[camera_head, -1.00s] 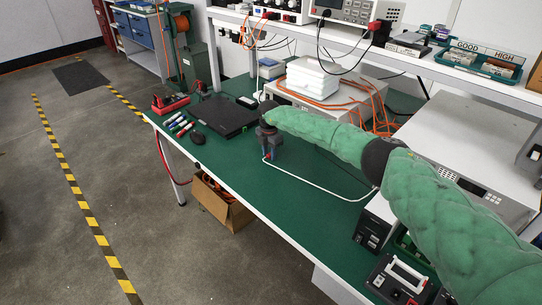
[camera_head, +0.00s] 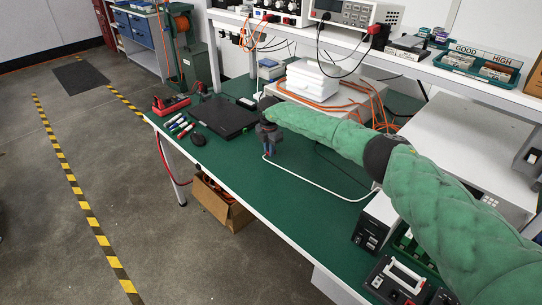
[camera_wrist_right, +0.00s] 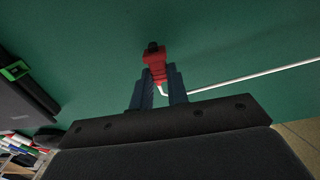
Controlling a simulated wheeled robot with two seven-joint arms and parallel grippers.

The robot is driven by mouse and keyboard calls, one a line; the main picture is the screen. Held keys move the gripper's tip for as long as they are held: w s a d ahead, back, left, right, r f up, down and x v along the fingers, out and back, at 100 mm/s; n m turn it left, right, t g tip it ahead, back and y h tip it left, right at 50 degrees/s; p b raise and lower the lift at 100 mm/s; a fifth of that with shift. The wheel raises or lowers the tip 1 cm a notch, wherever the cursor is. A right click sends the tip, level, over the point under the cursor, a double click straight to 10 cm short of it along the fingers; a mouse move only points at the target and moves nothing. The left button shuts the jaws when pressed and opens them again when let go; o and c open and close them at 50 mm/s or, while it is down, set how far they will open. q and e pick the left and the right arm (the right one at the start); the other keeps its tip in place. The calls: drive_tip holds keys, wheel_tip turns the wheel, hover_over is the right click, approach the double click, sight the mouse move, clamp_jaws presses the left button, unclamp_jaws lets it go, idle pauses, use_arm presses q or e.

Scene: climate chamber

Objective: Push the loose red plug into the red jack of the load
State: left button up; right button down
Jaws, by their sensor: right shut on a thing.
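The loose red plug (camera_wrist_right: 155,62) is between the dark fingers of my right gripper (camera_wrist_right: 158,88) in the right wrist view. Its red body and dark tip stick out past the fingertips, and a white lead (camera_wrist_right: 240,78) leaves it to the right. In the head view my right gripper (camera_head: 268,150) is over the middle of the green bench, pointing down, shut on the plug. The plug is mostly hidden there, and the white lead (camera_head: 320,185) runs right across the bench. I cannot make out the load's red jack. My left gripper is not in view.
A closed black laptop-like case (camera_head: 223,117), markers (camera_head: 180,124) and a mouse (camera_head: 198,139) lie left of my gripper. The bench front edge is close to the gripper.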

drive_tip(key=shift+r+p, duration=0.6)
drive_tip(key=shift+r, duration=0.7)
drive_tip(key=shift+r+p, duration=0.4)
drive_tip(key=shift+r, duration=0.25)
drive_tip(key=shift+w+d+r, duration=0.1)
drive_tip(key=shift+d, duration=0.2)
drive_tip(key=w+d, duration=0.1)
drive_tip(key=d, duration=0.6)
drive_tip(key=w+d+b, duration=0.1)
drive_tip(key=d, duration=0.3)
drive_tip(key=shift+w+d, duration=0.15)
drive_tip(key=shift+w, duration=0.15)
wheel_tip(320, 180, down, 4)
drive_tip(key=shift+r+b, duration=0.25)
drive_tip(key=shift+b, duration=0.95)
drive_tip(key=w+d+b, duration=0.3)
drive_tip(key=b, duration=0.1)
drive_tip(key=shift+w+d+r, duration=0.1)
drive_tip(key=shift+w+d+b, duration=0.35)
drive_tip(key=shift+b, duration=0.25)
drive_tip(key=shift+w+d+r, duration=0.15)
drive_tip(key=shift+w+d, duration=0.05)
